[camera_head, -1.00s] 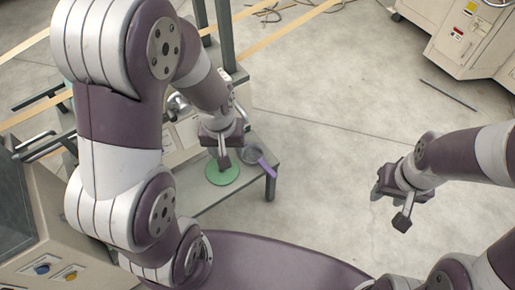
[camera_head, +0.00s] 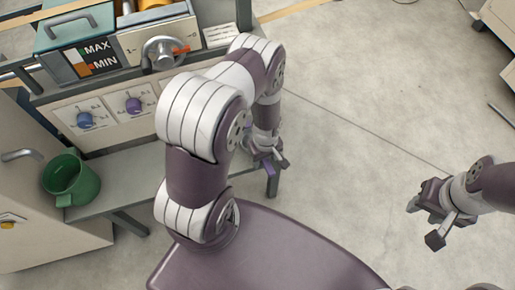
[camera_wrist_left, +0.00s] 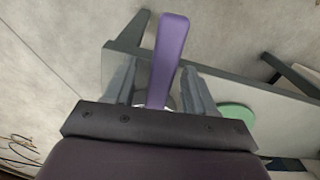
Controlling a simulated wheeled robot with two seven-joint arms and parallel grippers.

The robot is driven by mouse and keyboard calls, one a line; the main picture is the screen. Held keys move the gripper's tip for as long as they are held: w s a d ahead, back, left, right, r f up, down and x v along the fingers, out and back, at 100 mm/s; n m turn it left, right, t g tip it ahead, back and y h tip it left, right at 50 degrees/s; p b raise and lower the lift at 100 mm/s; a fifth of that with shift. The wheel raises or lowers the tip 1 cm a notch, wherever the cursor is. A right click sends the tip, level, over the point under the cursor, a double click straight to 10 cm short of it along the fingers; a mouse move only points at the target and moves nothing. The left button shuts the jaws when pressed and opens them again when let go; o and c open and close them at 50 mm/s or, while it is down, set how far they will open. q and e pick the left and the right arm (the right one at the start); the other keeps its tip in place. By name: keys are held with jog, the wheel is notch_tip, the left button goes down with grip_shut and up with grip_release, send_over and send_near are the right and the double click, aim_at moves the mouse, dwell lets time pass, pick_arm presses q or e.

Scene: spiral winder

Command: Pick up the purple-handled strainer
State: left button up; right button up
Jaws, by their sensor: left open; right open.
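The purple-handled strainer's handle (camera_wrist_left: 169,50) shows in the left wrist view, sticking out past the table edge. My left gripper (camera_wrist_left: 158,70) is open, with one finger on each side of the handle. I cannot tell whether either finger touches it. The strainer's bowl is mostly hidden behind the gripper body. In the head view my left gripper (camera_head: 267,157) is over the right end of the low table and covers most of the strainer. My right gripper (camera_head: 424,222) is open and empty above bare floor at the right.
A green pitcher (camera_head: 72,182) stands on the grey table (camera_head: 120,195) at the left. A machine with a crank (camera_head: 165,54) stands behind. The floor (camera_head: 350,190) between my arms is clear.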

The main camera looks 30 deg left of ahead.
pick_arm(q)
jog(key=shift+f, duration=0.4)
jog(key=shift+r, duration=0.1)
grip_shut()
jog(key=shift+r, duration=0.1)
